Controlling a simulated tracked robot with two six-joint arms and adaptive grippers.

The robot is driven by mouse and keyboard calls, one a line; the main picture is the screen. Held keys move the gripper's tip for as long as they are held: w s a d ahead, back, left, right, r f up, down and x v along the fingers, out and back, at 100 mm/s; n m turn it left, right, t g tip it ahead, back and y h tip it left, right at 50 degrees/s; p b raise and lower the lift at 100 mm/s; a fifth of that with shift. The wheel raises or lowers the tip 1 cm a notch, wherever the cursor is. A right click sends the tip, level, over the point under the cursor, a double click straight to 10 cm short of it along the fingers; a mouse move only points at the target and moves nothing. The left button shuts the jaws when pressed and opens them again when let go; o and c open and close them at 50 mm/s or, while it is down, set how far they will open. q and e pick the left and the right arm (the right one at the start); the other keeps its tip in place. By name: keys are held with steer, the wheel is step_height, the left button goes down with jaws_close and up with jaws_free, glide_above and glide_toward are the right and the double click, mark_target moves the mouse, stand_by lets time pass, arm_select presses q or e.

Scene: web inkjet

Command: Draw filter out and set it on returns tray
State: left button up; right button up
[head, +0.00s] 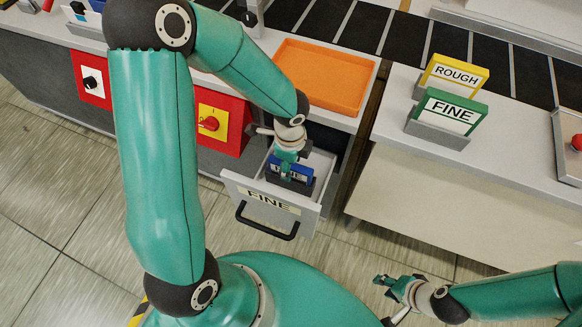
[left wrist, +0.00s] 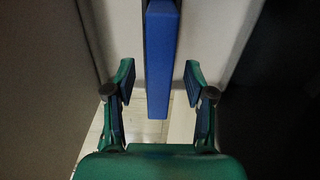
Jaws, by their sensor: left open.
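A blue filter (head: 291,171) with a white label stands in the open drawer marked FINE (head: 270,201). My left gripper (head: 287,165) is over the drawer, pointing down, and partly hides the filter. In the left wrist view the filter (left wrist: 161,60) shows as a narrow blue edge reaching between the open fingers of the left gripper (left wrist: 160,90), with a gap on both sides. An orange tray (head: 325,72), likely the returns tray, lies empty on the counter above the drawer. My right gripper (head: 386,300) is low at the bottom right, its fingers apart and empty.
A yellow ROUGH filter (head: 455,73) and a green FINE filter (head: 447,111) stand in holders on the right counter (head: 400,150). A red switch panel (head: 222,123) is left of the drawer. A dark conveyor (head: 400,35) runs behind.

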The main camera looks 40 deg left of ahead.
arm_select(q)
steer(key=shift+f, duration=0.7)
jaws_close()
steer(key=shift+r, duration=0.15)
steer(key=shift+r+p, duration=2.95)
steer(key=shift+r, duration=0.45)
